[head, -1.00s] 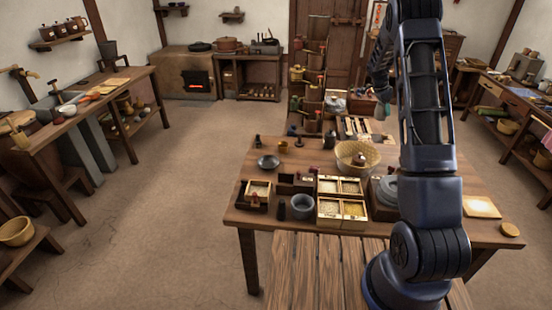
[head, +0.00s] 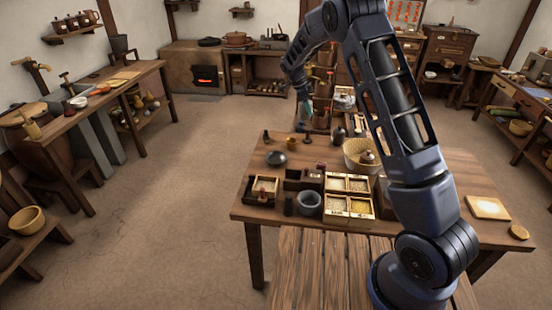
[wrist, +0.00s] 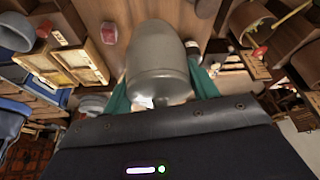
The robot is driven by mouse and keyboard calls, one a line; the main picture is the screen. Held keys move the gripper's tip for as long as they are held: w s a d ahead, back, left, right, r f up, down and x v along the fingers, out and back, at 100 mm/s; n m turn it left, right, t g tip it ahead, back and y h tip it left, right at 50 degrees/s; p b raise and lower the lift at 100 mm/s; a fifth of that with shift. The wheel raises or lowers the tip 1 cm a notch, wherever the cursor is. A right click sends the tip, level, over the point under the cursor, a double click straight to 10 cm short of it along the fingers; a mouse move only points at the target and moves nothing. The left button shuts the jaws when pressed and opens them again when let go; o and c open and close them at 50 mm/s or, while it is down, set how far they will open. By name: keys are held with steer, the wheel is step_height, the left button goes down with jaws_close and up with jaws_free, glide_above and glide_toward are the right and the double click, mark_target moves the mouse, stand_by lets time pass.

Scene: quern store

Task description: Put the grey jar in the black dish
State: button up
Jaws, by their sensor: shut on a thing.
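The grey jar (wrist: 157,62) fills the middle of the wrist view, between the teal fingers of my gripper (wrist: 160,92), which is shut on it. In the head view my gripper (head: 305,108) hangs above the far left part of the table, and the jar is too small there to make out clearly. A small dark round dish (head: 276,158), which looks like the black dish, lies on the table's left side and appears empty. My gripper is above and beyond it, slightly to the right, apart from it.
On the wooden table (head: 455,190) stand a divided grain box (head: 349,187), a grey bowl (head: 309,202), a small wooden box (head: 264,188) and a woven basket (head: 358,146). Small dark pieces stand near the dish. My arm hides part of the table's right side.

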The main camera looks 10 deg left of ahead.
glide_above(278, 160)
steer(key=f, duration=1.9)
steer(key=shift+s+f, duration=0.2)
steer(key=shift+f, duration=0.15)
steer(key=shift+f, duration=0.1)
steer(key=o, duration=1.2)
